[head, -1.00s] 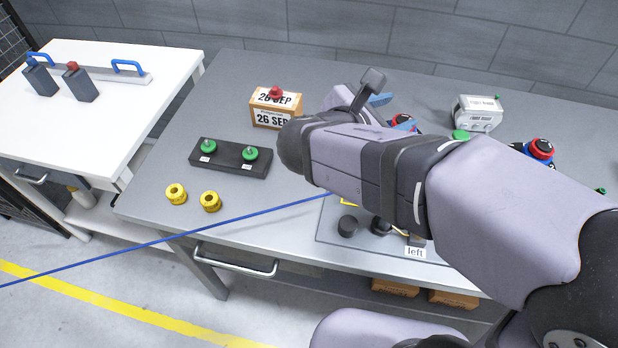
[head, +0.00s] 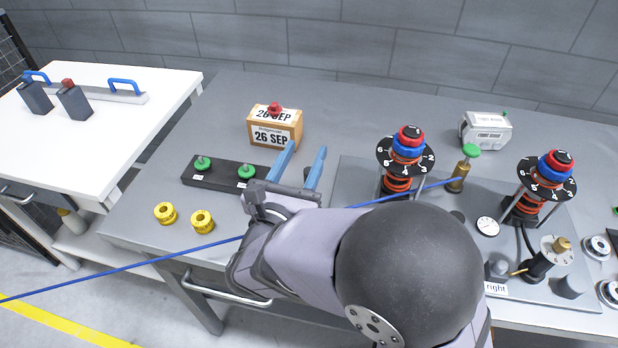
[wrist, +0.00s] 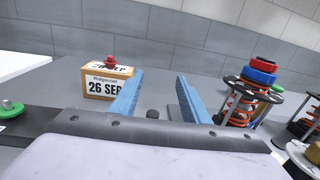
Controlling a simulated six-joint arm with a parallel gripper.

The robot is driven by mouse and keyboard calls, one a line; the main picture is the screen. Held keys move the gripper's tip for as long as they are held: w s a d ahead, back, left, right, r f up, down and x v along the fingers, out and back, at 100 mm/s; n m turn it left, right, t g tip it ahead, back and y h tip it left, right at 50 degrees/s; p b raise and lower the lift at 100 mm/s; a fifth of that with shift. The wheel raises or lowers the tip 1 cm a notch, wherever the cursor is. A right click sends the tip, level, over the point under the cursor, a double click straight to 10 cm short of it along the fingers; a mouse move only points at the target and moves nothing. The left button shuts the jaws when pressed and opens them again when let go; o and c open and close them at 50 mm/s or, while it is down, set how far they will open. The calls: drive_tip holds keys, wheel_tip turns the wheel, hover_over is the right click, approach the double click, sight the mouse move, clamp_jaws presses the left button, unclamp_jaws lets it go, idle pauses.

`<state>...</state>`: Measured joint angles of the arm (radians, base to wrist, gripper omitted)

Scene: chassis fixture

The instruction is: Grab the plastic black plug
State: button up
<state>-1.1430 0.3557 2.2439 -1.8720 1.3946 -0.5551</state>
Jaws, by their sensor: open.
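The fingers also show in the wrist view (wrist: 160,77). My arm hides part of the fixture plate (head: 350,180).
A labelled box (head: 276,136) with a red knob stands left of the fingers. A black block (head: 222,174) holds green knobs. Yellow rings (head: 202,221) lie in front. Spring assemblies (head: 397,180) stand right. A blue cable (head: 120,267) crosses the bench. Dark stubs (head: 571,285) sit at the right.

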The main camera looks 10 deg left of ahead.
wheel_tip(320, 180, down, 8)
drive_tip(key=shift+f, duration=0.1)
drive_tip(key=shift+w+d+p, duration=0.2)
drive_tip(key=shift+w+p, duration=0.1)
drive_tip(key=shift+w, duration=1.6)
drive_tip(key=shift+w+d+p, duration=0.15)
drive_tip(key=shift+w+p, duration=0.15)
drive_tip(key=shift+w, duration=1.55)
clamp_jaws()
